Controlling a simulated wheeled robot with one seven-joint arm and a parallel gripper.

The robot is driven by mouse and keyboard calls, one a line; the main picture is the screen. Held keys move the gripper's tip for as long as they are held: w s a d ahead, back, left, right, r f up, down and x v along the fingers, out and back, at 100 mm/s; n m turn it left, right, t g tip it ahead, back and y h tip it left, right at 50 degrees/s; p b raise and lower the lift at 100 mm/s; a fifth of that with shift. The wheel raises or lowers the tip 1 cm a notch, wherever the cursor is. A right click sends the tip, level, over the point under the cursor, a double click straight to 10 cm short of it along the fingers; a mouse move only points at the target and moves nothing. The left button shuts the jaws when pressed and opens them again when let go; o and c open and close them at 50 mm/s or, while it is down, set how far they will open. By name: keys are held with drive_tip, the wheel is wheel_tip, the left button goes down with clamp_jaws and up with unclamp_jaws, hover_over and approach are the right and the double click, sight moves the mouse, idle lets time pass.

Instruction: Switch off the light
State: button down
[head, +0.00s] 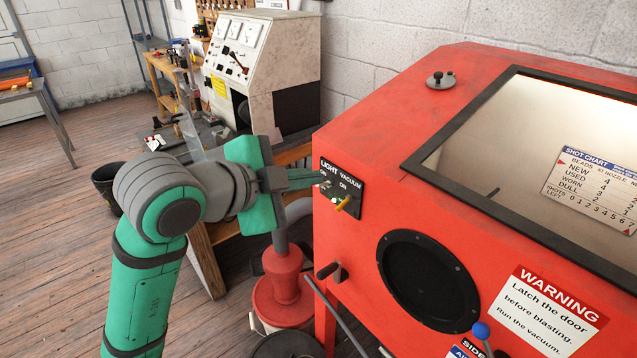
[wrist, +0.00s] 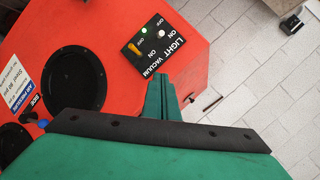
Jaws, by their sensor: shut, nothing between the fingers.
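The red blasting cabinet (head: 365,130) carries a small black switch panel (head: 345,188) on its near left face, labelled LIGHT and VACUUM. The light switch (wrist: 160,30) is a small pale toggle beside a lit green lamp (wrist: 143,30) in the wrist view. The vacuum switch (head: 343,203) has a yellow lever. The cabinet window (head: 480,150) shows a bright interior. My gripper (head: 316,177) is shut and empty, its fingertips close to the LIGHT side of the panel. In the wrist view the fingertips (wrist: 163,80) are beside the panel's lettered edge; contact cannot be told.
A workbench (head: 205,240) and a cream test console (head: 262,60) stand behind my arm. The wooden floor at left is mostly clear.

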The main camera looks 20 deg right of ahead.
sight(323, 184)
drive_tip(key=shift+s+a+r+m+y, duration=0.3)
drive_tip(key=shift+s+a+m+y, duration=0.1)
drive_tip(key=shift+s+m+y, duration=0.15)
drive_tip(key=shift+w, duration=0.1)
drive_tip(key=x, duration=0.9)
drive_tip(key=shift+d+f, duration=0.15)
drive_tip(key=shift+d, duration=0.05)
drive_tip(key=shift+w+a+f, duration=0.25)
drive_tip(key=shift+w+f, duration=0.2)
drive_tip(key=shift+w, duration=0.1)
drive_tip(key=shift+w+a+f, duration=0.25)
drive_tip(key=shift+w+f, duration=0.2)
drive_tip(key=shift+w, duration=0.15)
drive_tip(key=shift+w+a+f, duration=0.3)
drive_tip(key=shift+w, duration=0.1)
